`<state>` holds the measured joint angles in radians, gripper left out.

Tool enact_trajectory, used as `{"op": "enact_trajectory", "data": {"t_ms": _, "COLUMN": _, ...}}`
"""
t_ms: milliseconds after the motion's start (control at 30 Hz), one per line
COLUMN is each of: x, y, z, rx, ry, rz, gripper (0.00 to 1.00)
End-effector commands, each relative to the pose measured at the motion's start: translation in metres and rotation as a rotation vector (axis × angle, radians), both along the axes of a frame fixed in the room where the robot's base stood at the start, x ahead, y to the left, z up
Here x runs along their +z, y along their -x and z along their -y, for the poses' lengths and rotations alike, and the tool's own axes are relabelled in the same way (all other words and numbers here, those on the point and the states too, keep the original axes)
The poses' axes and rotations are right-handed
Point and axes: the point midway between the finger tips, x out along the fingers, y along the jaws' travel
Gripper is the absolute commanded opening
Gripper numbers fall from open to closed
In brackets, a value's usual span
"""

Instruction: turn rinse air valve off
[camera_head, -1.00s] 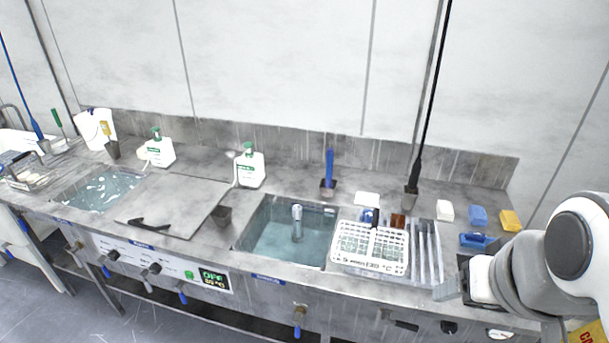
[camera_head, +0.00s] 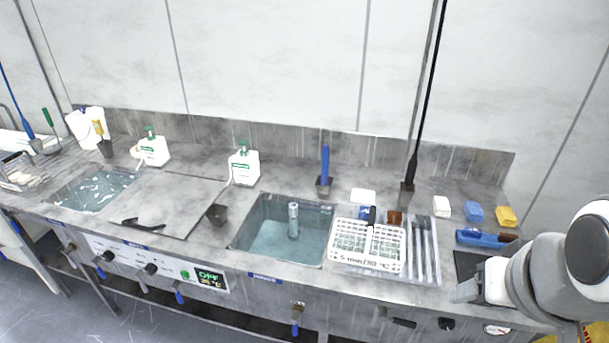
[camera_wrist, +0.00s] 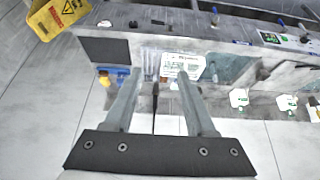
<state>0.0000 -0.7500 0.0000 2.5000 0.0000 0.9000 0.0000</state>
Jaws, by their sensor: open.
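The front panel at the right carries a dark lever (camera_head: 400,322), a black round knob (camera_head: 446,323) and a white-faced round gauge (camera_head: 496,329). Blue-handled valves (camera_head: 296,328) hang lower along the front, under the basins. No readable label tells me which of these is the rinse air valve. My gripper (camera_head: 466,290) is above the right front edge of the bench, just above the knob and apart from it. In the wrist view my gripper (camera_wrist: 158,76) is open, with nothing between its fingers. The knob (camera_wrist: 132,24) shows beyond the fingertips there.
A water-filled basin (camera_head: 246,248) and a white perforated rack (camera_head: 368,264) stand left of my gripper. Blue, yellow and white blocks lie behind it, near a blue-handled brush (camera_head: 480,238). A yellow caution container (camera_wrist: 56,14) stands on the floor. The space before the panel looks clear.

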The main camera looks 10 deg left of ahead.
Motion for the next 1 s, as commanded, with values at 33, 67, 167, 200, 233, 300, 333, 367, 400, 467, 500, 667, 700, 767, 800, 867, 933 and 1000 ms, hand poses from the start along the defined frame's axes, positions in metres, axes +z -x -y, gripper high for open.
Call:
{"op": "enact_trajectory", "data": {"t_ms": 33, "x": 0.0, "y": 0.0, "z": 0.0, "rx": 0.0, "ry": 0.0, "rz": 0.0, "gripper": 0.55}}
{"op": "enact_trajectory", "data": {"t_ms": 67, "x": 0.0, "y": 0.0, "z": 0.0, "rx": 0.0, "ry": 0.0, "rz": 0.0, "gripper": 0.55}}
{"op": "enact_trajectory", "data": {"t_ms": 167, "x": -0.002, "y": 0.0, "z": 0.0, "rx": 0.006, "ry": 0.004, "rz": -0.005, "gripper": 0.55}}
{"op": "enact_trajectory", "data": {"t_ms": 200, "x": -0.005, "y": -0.001, "z": 0.0, "rx": 0.017, "ry": 0.011, "rz": -0.015, "gripper": 0.55}}
{"op": "enact_trajectory", "data": {"t_ms": 233, "x": -0.009, "y": -0.002, "z": 0.0, "rx": 0.029, "ry": 0.02, "rz": -0.026, "gripper": 0.55}}
{"op": "enact_trajectory", "data": {"t_ms": 300, "x": -0.022, "y": -0.004, "z": 0.0, "rx": 0.073, "ry": 0.054, "rz": -0.068, "gripper": 0.55}}
{"op": "enact_trajectory", "data": {"t_ms": 333, "x": -0.029, "y": -0.005, "z": 0.0, "rx": 0.101, "ry": 0.074, "rz": -0.093, "gripper": 0.55}}
{"op": "enact_trajectory", "data": {"t_ms": 367, "x": -0.038, "y": -0.007, "z": 0.0, "rx": 0.132, "ry": 0.098, "rz": -0.121, "gripper": 0.55}}
{"op": "enact_trajectory", "data": {"t_ms": 400, "x": -0.049, "y": -0.009, "z": 0.001, "rx": 0.18, "ry": 0.133, "rz": -0.161, "gripper": 0.55}}
{"op": "enact_trajectory", "data": {"t_ms": 467, "x": -0.068, "y": -0.012, "z": 0.001, "rx": 0.26, "ry": 0.19, "rz": -0.227, "gripper": 0.55}}
{"op": "enact_trajectory", "data": {"t_ms": 500, "x": -0.08, "y": -0.015, "z": 0.002, "rx": 0.315, "ry": 0.231, "rz": -0.271, "gripper": 0.55}}
{"op": "enact_trajectory", "data": {"t_ms": 667, "x": -0.126, "y": -0.024, "z": 0.004, "rx": 0.544, "ry": 0.39, "rz": -0.446, "gripper": 0.55}}
{"op": "enact_trajectory", "data": {"t_ms": 700, "x": -0.137, "y": -0.027, "z": 0.004, "rx": 0.601, "ry": 0.43, "rz": -0.488, "gripper": 0.55}}
{"op": "enact_trajectory", "data": {"t_ms": 767, "x": -0.154, "y": -0.031, "z": 0.004, "rx": 0.69, "ry": 0.491, "rz": -0.553, "gripper": 0.55}}
{"op": "enact_trajectory", "data": {"t_ms": 800, "x": -0.165, "y": -0.034, "z": 0.005, "rx": 0.749, "ry": 0.531, "rz": -0.596, "gripper": 0.55}}
{"op": "enact_trajectory", "data": {"t_ms": 867, "x": -0.181, "y": -0.039, "z": 0.004, "rx": 0.837, "ry": 0.59, "rz": -0.66, "gripper": 0.55}}
{"op": "enact_trajectory", "data": {"t_ms": 933, "x": -0.2, "y": -0.045, "z": 0.004, "rx": 0.94, "ry": 0.661, "rz": -0.735, "gripper": 0.55}}
{"op": "enact_trajectory", "data": {"t_ms": 1000, "x": -0.219, "y": -0.051, "z": 0.003, "rx": 1.046, "ry": 0.733, "rz": -0.811, "gripper": 0.55}}
